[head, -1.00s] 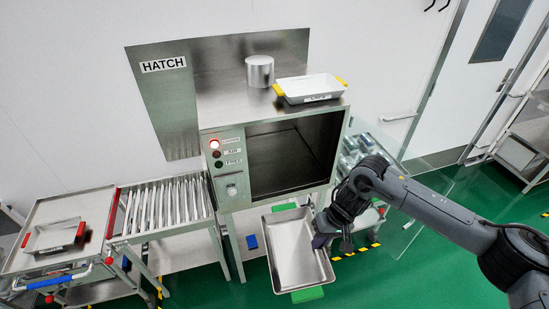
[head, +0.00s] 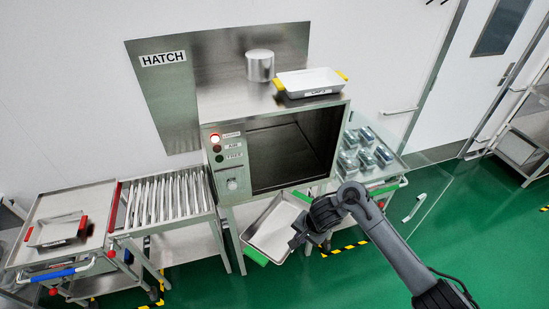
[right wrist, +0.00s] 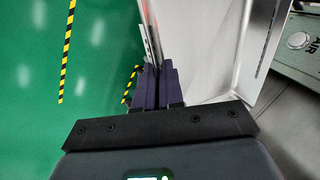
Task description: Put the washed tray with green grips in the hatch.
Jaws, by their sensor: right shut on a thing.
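My right gripper (head: 297,238) is shut on the tray's right-hand long rim. In the right wrist view the dark fingers (right wrist: 153,85) pinch this rim, and the tray's pale wall (right wrist: 205,50) stands beside them. My left gripper is not in view.
A yellow-gripped tray (head: 311,82) and a steel cylinder (head: 260,66) stand on top. A roller table (head: 168,200) and a cart with a red-gripped tray (head: 57,231) are left.

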